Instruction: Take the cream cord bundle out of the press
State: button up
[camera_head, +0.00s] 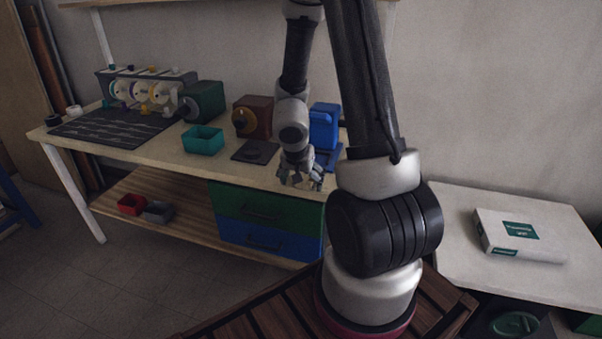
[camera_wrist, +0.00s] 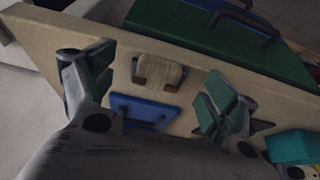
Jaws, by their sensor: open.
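My gripper (camera_head: 302,180) hangs open over the front edge of the bench, before the blue press (camera_head: 324,128). The wrist view shows its two green-padded fingers spread wide with nothing between the pads held. A rounded cream bundle (camera_wrist: 160,72) with dark brown parts at its lower corners shows between the fingers, apart from both. It appears to be the cord bundle. The blue base of the press (camera_wrist: 142,110) shows just below it in that view, partly hidden by my gripper. In the head view my gripper and arm hide the bundle.
A teal open box (camera_head: 203,139), a dark flat plate (camera_head: 256,151) and a brown machine (camera_head: 252,118) stand left of the press. Green and blue drawers (camera_head: 262,212) lie under the bench edge. A white box (camera_head: 520,236) lies on the right-hand table.

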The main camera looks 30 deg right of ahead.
jog(key=v, duration=1.1)
jog(key=shift+a+r, duration=0.15)
jog(key=shift+r, duration=0.2)
jog(key=shift+s, duration=0.1)
jog(key=shift+s+d+f, duration=0.1)
jog(key=shift+d+f, duration=0.05)
jog(key=shift+d, duration=0.1)
jog(key=c, duration=0.3)
jog(key=n+y, duration=0.5)
jog(key=n, duration=1.3)
send_near(305, 179)
jog(key=shift+d+f, duration=0.35)
jog(key=shift+f, duration=0.4)
jog(key=shift+a+x, duration=0.2)
jog(key=shift+x, duration=1.7)
jog(key=shift+a+x, duration=0.2)
jog(key=shift+x, duration=1.7)
